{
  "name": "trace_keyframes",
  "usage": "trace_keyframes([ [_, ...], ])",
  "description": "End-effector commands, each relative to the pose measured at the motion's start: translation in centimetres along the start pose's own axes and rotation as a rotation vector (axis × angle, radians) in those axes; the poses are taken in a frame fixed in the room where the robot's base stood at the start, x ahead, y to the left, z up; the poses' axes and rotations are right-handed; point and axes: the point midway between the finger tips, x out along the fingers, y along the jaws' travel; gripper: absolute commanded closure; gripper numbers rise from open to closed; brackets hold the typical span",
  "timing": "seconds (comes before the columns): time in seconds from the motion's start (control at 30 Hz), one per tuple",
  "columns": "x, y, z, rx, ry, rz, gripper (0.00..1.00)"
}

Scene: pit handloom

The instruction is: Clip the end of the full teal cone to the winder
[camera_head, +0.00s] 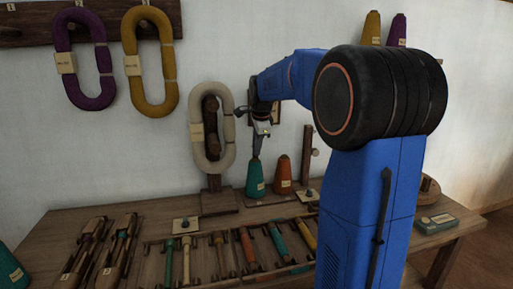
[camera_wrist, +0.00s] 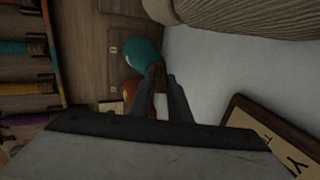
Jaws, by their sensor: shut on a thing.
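The teal cone (camera_head: 256,179) stands upright at the back of the wooden bench. It also shows in the wrist view (camera_wrist: 136,48), with its narrow top toward my fingers. My gripper (camera_head: 258,152) points down over the cone; in the wrist view its fingertips (camera_wrist: 160,74) are shut on the cone's top end. Whether they hold the tip itself or only its thread is too small to tell. A dark wooden stand (camera_head: 219,202) holds a cream hank (camera_head: 229,128) just left of the cone. I cannot tell for sure which part is the winder.
An orange-brown cone (camera_head: 283,174) stands close to the right of the teal one. A slim wooden post (camera_head: 307,152) rises behind it. A rack with several coloured bobbins (camera_head: 248,247) lies in front. Purple (camera_head: 62,38) and mustard (camera_head: 131,40) hanks hang on the wall.

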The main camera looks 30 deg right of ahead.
Motion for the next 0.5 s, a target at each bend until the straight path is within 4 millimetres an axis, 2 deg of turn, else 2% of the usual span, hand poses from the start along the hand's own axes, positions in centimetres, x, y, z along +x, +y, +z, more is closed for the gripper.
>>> trace_keyframes([
  [0.5,-3.7,-1.6,0.0,0.0,0.0,-0.002,1.0],
])
